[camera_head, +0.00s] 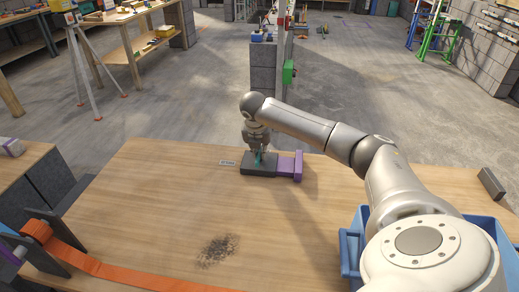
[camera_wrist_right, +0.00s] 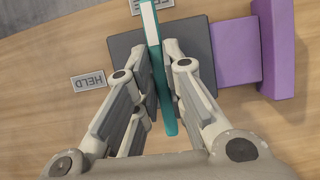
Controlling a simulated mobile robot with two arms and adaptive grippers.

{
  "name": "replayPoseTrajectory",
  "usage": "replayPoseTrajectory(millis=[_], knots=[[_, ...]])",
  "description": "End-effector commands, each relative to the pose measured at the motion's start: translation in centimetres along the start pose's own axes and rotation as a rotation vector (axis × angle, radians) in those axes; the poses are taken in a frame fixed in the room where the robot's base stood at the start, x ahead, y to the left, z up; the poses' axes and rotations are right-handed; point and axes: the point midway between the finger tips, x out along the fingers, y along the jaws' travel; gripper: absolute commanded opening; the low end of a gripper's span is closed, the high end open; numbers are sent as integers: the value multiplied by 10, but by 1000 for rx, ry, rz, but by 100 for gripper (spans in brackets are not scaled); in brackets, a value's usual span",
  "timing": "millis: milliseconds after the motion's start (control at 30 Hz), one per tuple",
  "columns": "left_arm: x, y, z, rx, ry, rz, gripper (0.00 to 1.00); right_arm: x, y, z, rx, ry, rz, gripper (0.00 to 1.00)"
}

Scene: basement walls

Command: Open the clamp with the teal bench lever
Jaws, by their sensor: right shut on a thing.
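The clamp has a dark grey base (camera_head: 245,168) and a purple jaw (camera_head: 290,166) on its right side, at the far edge of the wooden bench. In the right wrist view the grey base (camera_wrist_right: 203,62) and purple jaw (camera_wrist_right: 278,45) also show. The teal lever (camera_head: 258,158) stands over the base; in the wrist view the lever (camera_wrist_right: 152,45) carries a white strip and runs between the fingers. My right gripper (camera_head: 257,150) comes down from above and is shut on the lever (camera_wrist_right: 178,55). My left gripper is not in view.
The bench top (camera_head: 150,215) is mostly clear. An orange strap (camera_head: 120,275) lies at left. A blue bin (camera_head: 350,255) is at right, and a dark block (camera_head: 491,184) at far right.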

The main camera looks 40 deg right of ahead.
Motion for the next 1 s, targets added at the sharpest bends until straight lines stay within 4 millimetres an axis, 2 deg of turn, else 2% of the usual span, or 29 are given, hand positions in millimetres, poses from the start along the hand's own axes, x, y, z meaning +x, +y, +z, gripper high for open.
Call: replayPoseTrajectory(millis=[267, 300, 467, 767, 867, 1000], knots=[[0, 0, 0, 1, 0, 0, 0, -1, 0, 2, 9, -2, 2, 0], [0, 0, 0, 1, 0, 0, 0, -1, 0, 2, 10, -2, 3, 14], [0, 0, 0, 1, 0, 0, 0, -1, 0, 1, 7, -1, 2, 33], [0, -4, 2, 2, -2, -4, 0, -1, 0, 0, 4, 0, 1, 33], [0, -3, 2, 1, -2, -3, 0, -9, 1, 1, 4, -1, 3, 33], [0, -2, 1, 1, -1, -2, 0, -32, 1, 2, 3, -4, 5, 33]])
